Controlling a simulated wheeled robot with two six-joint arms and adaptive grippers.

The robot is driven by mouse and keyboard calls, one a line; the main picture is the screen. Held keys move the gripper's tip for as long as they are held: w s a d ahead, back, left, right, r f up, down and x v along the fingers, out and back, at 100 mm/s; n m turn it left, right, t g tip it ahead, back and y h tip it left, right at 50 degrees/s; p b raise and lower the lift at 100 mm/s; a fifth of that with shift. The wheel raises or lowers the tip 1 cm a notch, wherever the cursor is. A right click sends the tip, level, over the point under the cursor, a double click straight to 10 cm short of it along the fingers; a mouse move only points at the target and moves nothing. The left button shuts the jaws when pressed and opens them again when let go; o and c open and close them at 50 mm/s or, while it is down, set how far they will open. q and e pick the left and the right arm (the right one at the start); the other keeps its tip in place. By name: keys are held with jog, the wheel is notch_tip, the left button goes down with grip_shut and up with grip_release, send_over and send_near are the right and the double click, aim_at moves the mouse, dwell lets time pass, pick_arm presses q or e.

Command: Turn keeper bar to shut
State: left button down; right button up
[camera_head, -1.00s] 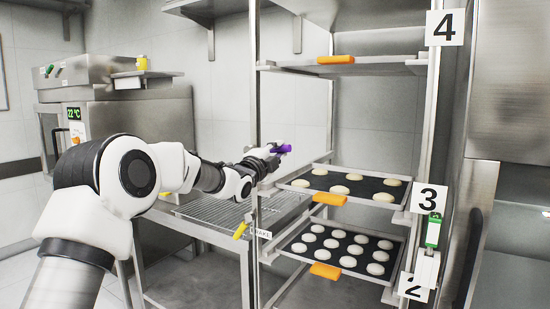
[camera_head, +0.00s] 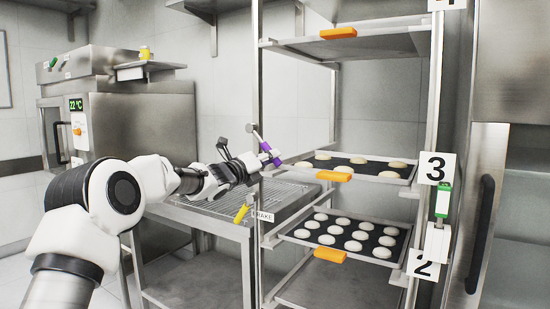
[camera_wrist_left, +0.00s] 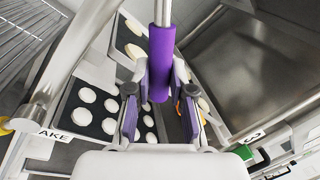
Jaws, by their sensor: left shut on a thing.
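The keeper bar is a thin metal bar with a purple grip (camera_head: 261,142) and a round metal end, seen by the rack's left front post in the head view. It is tilted, its upper end leaning left. In the left wrist view the purple grip (camera_wrist_left: 161,50) runs between the fingers, with bare metal bar above it. My left gripper (camera_head: 268,156) is shut on the purple grip; its dark fingertips with purple pads also show in the left wrist view (camera_wrist_left: 160,98). The bar's pivot cannot be made out clearly. My right gripper is not in view.
The rack holds an upper dough tray (camera_head: 406,178) and a lower dough tray (camera_head: 396,262), with orange tabs on the shelf fronts. The rack's left post (camera_head: 257,90) stands close to my gripper. A steel table (camera_head: 200,217) and an oven (camera_head: 140,125) are at left.

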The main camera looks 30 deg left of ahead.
pick_arm(q)
jog(key=shift+w+a+f+m+g+h, duration=0.1)
jog(key=shift+a+f+m, duration=0.2)
jog(key=shift+a+m, duration=0.35)
jog(key=shift+s+a+f+m+g+h, duration=0.1)
jog(key=shift+a+f+m, duration=0.3)
jog(key=shift+m, duration=0.4)
jog(key=shift+w+a+f+m+g+h, duration=0.1)
jog(key=shift+a+f+m, duration=0.15)
jog(key=shift+a+m, duration=0.4)
jog(key=shift+d, duration=0.15)
jog(key=c, duration=1)
grip_release()
jog(key=v, duration=1.2)
